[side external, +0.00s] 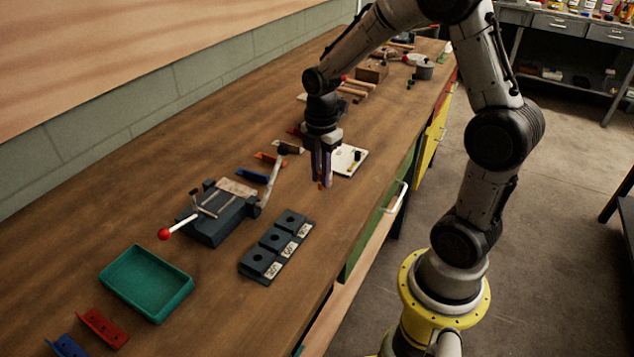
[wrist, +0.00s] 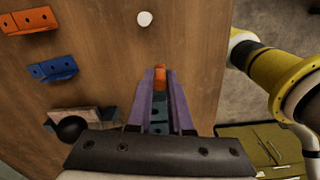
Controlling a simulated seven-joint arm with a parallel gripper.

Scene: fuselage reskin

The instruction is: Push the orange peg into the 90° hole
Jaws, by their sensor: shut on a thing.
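My gripper (side external: 321,182) is shut on the orange peg (side external: 320,187) and holds it above the bench, its tip pointing down. In the wrist view the orange peg (wrist: 160,77) shows between the ends of the purple fingers (wrist: 160,88). Three dark hole blocks (side external: 277,245) stand in a row nearer the camera, below and left of my gripper in the side view. Each has a round hole on top and a white label in front; the labels are too small to read surely. The peg is apart from the blocks.
A grey vise (side external: 218,215) with a red-knobbed handle stands left of the blocks. A green tray (side external: 146,282) lies nearer the camera. A white board (side external: 346,160) lies behind my gripper. Orange (wrist: 28,20) and blue (wrist: 52,70) brackets lie at the left. The bench's front edge is close.

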